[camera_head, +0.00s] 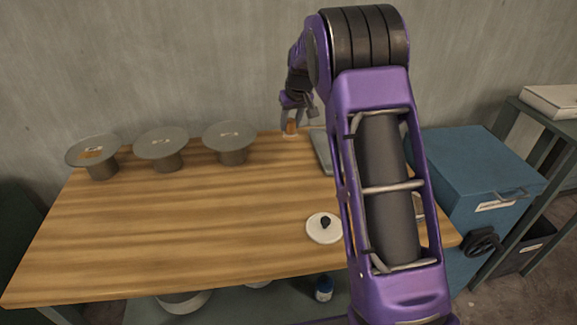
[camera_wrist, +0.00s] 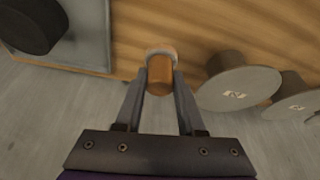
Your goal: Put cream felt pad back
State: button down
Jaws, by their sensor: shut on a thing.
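My gripper (camera_head: 290,124) is at the back edge of the wooden table, right of the grey round stands. In the wrist view my gripper (camera_wrist: 160,80) is shut on an orange-brown cylinder with a pale cream end, which I take to be the cream felt pad (camera_wrist: 161,53). The pad also shows small between the fingers in the head view (camera_head: 291,129). The cream end faces the table top; I cannot tell whether it touches the wood.
Three grey round-topped stands (camera_head: 230,137) line the table's (camera_head: 170,225) back left. A grey tray (camera_head: 322,155) lies just right of my gripper, partly hidden by my arm. A white disc with a dark knob (camera_head: 321,231) lies near the front. The middle left is clear.

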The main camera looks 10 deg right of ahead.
jog(key=shift+n, duration=0.3)
jog(key=x, duration=0.3)
jog(key=b+x, duration=0.1)
jog(key=x, duration=0.3)
jog(key=b+x, duration=0.1)
jog(key=x, duration=0.2)
jog(key=shift+s+d+f, duration=0.3)
jog(key=shift+f, duration=0.15)
jog(key=shift+f+b, duration=0.2)
jog(key=shift+b, duration=0.1)
jog(key=c, duration=0.5)
grip_release()
